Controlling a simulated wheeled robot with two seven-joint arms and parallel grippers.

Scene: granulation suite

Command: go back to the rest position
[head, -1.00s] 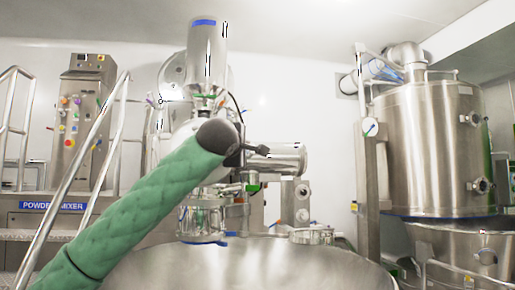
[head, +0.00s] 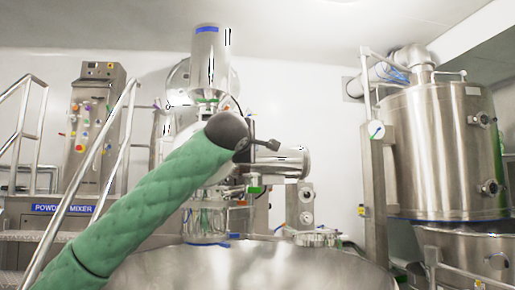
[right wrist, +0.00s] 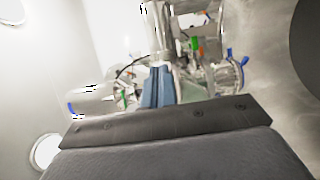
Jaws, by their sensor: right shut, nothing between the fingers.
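My right gripper (head: 272,145) shows small and dark in the middle of the head view, beyond the end of my green-sleeved arm. It is raised in front of the steel equipment, and I see nothing held in it. In the right wrist view its blue-grey fingers (right wrist: 158,88) stand close together, shut and empty. My left gripper is not in view.
A large steel vessel (head: 265,268) with fittings on its lid lies low in front. A steel cylinder (head: 210,65) rises behind my arm. A steel tank (head: 440,150) stands at the right. Handrails and a control cabinet (head: 97,120) are at the left.

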